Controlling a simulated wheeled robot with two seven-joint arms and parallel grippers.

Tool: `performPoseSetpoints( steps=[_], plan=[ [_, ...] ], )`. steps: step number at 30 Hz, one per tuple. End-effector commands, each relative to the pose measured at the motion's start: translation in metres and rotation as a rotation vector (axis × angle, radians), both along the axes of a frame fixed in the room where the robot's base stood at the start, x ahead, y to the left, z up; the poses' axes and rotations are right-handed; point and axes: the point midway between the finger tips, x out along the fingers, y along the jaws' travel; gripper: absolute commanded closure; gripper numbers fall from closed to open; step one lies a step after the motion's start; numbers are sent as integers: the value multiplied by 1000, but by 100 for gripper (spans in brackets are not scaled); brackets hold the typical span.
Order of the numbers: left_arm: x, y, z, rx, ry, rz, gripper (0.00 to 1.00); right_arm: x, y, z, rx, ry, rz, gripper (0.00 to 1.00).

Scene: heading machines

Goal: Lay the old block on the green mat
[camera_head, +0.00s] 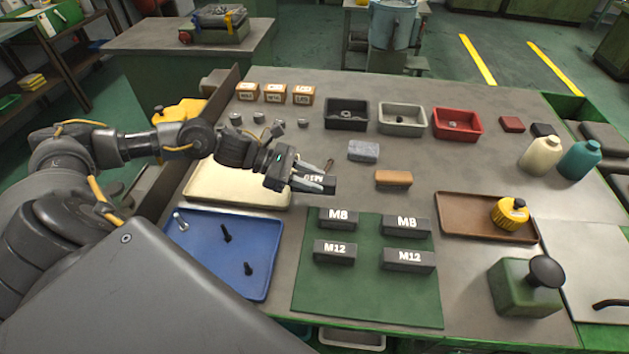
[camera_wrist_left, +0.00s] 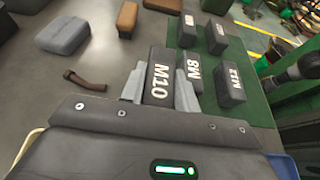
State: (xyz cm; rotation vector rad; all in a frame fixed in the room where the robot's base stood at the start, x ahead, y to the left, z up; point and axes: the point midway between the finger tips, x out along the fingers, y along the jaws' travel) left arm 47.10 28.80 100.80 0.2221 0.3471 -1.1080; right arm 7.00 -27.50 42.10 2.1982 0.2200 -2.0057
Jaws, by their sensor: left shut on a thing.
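My left gripper (camera_head: 313,181) is shut on a dark grey block (camera_head: 328,186). In the left wrist view this block (camera_wrist_left: 161,78) is marked M10 and sits between the two fingers. The green mat (camera_head: 370,292) lies at the front middle of the table. On it stand two blocks marked M8 (camera_head: 338,217) at the back and two marked M12 (camera_head: 408,261) in front. The held block is near the mat's back left corner in the head view; its exact height is hard to tell.
A blue tray (camera_head: 208,268) with bolts lies left of the mat, a cream tray (camera_head: 232,193) behind it. A grey block (camera_head: 363,151) and an orange-brown block (camera_head: 393,178) lie behind the mat. A brown tray (camera_head: 470,226) is at right. The mat's front part is bare.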

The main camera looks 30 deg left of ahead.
Motion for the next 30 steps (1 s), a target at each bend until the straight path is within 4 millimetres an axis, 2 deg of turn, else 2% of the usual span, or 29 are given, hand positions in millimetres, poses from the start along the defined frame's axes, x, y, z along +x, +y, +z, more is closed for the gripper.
performPoseSetpoints(
  steps=[3,10,17,21,30],
  plan=[
    [8,0,-6,-3,-4,0,100,0,0,4,0,0,0,64],
    [12,0,-11,-2,-4,1,100,0,0,6,0,0,0,64],
    [14,0,-38,-3,-1,1,100,0,0,29,1,0,-1,64],
    [14,0,-45,-1,-4,1,100,0,1,28,1,0,-1,64],
    [14,0,-49,-1,-4,0,100,0,2,23,2,0,-2,64]
  ],
)
